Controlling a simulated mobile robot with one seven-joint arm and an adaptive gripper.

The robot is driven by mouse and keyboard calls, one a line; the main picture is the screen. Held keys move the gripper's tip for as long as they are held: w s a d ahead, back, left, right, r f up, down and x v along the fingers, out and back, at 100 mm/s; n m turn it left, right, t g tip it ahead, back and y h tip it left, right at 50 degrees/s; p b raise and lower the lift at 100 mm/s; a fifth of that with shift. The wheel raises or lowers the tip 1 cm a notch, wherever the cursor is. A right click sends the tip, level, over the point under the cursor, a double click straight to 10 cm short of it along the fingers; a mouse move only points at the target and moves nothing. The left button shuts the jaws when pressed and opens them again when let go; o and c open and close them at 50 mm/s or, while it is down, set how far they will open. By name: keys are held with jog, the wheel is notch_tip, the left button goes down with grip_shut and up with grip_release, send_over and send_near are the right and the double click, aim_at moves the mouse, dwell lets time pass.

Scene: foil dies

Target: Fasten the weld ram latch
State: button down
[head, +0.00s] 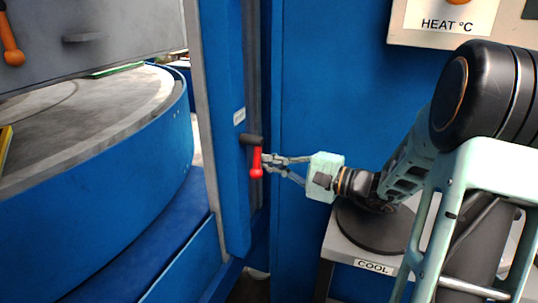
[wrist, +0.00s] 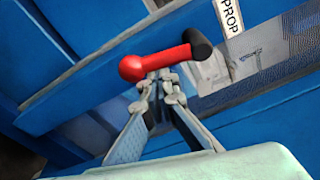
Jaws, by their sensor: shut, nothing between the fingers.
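A red latch handle (head: 257,164) on a dark pivot (head: 251,140) is mounted on the blue upright post (head: 224,90). In the head view the handle hangs down from the pivot, with its round knob at the bottom. My gripper (head: 266,160) reaches in from the right, with its fingertips right at the handle. In the wrist view the red handle (wrist: 155,63) lies just beyond my shut fingertips (wrist: 158,82), with the dark pivot (wrist: 198,45) to its right. The fingers are shut with nothing between them. I cannot tell whether the tips touch the handle.
A large round blue table (head: 110,170) with a grey top stands at the left. A blue cabinet (head: 330,80) with a "HEAT °C" panel (head: 440,22) stands behind my arm. A grey stand labelled "COOL" (head: 372,266) is below it. A "PROP" label (wrist: 230,15) is near the pivot.

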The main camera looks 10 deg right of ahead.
jog(key=s+a+m+p, duration=0.1)
jog(key=m+p, duration=0.2)
jog(key=s+r+m+g+p, duration=0.1)
jog(key=m+p, duration=0.2)
jog(key=p, duration=0.1)
jog(key=s+a+r+m+p, duration=0.1)
jog(key=s+m+p, duration=0.1)
jog(key=m+p, duration=0.1)
jog(key=shift+a+g+p, duration=0.35)
jog(key=shift+g+p, duration=0.05)
jog(key=shift+p, duration=0.1)
jog(key=shift+s+a, duration=0.1)
dwell(0.3)
jog(key=b, duration=0.2)
send_near(259, 165)
jog(key=shift+s+f, duration=0.3)
jog(key=shift+f, duration=0.2)
jog(key=shift+s+f, duration=0.3)
jog(key=shift+f, duration=0.2)
jog(key=shift+a, duration=0.1)
